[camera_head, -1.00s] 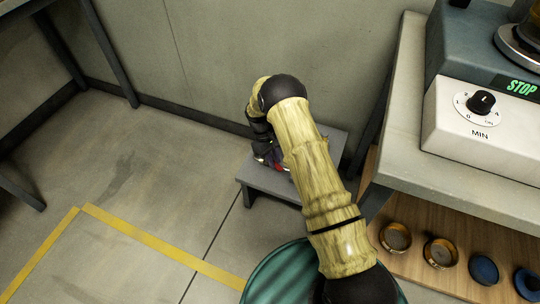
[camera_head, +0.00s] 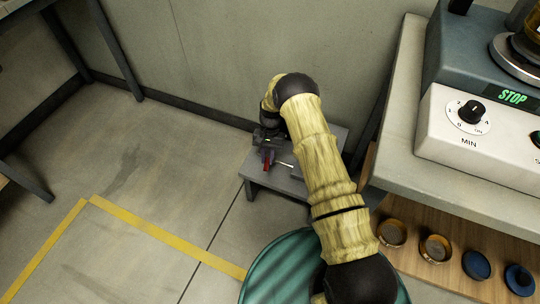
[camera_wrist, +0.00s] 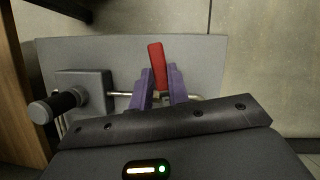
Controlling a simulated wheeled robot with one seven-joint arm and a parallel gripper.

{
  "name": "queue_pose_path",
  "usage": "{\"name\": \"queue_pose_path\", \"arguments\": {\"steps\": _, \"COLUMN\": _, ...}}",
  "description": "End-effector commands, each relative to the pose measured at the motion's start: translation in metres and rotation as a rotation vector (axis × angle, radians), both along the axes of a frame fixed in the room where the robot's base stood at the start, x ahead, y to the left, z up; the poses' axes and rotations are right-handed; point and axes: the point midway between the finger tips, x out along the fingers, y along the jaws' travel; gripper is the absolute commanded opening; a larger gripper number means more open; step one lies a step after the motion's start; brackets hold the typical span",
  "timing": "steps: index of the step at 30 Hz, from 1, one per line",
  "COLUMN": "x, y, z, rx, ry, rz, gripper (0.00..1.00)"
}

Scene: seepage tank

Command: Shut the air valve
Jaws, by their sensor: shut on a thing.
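The air valve has a red lever handle (camera_wrist: 157,62) on a thin metal pipe (camera_wrist: 120,94). It is mounted on a low grey stand, and the handle also shows small in the head view (camera_head: 267,160). My gripper (camera_wrist: 161,76) has purple fingers, one on each side of the handle, and is shut on it. The handle's end sticks out beyond the fingertips. The pivot and lower valve body are hidden by my gripper. In the head view my wrist covers part of the valve.
The low grey stand (camera_head: 256,179) is against the wall. A grey block with a dark-and-silver knob (camera_wrist: 60,103) is left of the valve in the wrist view. A bench (camera_head: 455,185) with a STOP-display machine (camera_head: 500,125) stands right. Floor to the left is clear.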

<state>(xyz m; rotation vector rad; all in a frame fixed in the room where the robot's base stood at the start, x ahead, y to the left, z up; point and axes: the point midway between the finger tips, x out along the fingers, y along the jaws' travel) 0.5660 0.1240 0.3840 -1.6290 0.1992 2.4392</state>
Motion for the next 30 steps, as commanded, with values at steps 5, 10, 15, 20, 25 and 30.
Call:
{"name": "queue_pose_path", "arguments": {"steps": 5, "x": 0.0011, "y": 0.0045, "z": 0.0015, "rx": 0.002, "ry": 0.002, "rz": -0.125, "gripper": 0.0}}
{"name": "queue_pose_path", "arguments": {"steps": 10, "x": 0.0023, "y": 0.007, "z": 0.0011, "rx": 0.001, "ry": 0.002, "rz": -0.202, "gripper": 0.0}}
{"name": "queue_pose_path", "arguments": {"steps": 15, "x": 0.0032, "y": 0.008, "z": 0.0007, "rx": 0.001, "ry": 0.0, "rz": -0.236, "gripper": 0.0}}
{"name": "queue_pose_path", "arguments": {"steps": 20, "x": 0.0035, "y": 0.0084, "z": 0.0005, "rx": 0.001, "ry": 0.0, "rz": -0.246, "gripper": 0.0}}
{"name": "queue_pose_path", "arguments": {"steps": 25, "x": 0.0037, "y": 0.0086, "z": 0.0006, "rx": 0.001, "ry": -0.001, "rz": -0.246, "gripper": 0.0}}
{"name": "queue_pose_path", "arguments": {"steps": 30, "x": 0.0037, "y": 0.0086, "z": 0.0006, "rx": 0.001, "ry": -0.001, "rz": -0.245, "gripper": 0.35}}
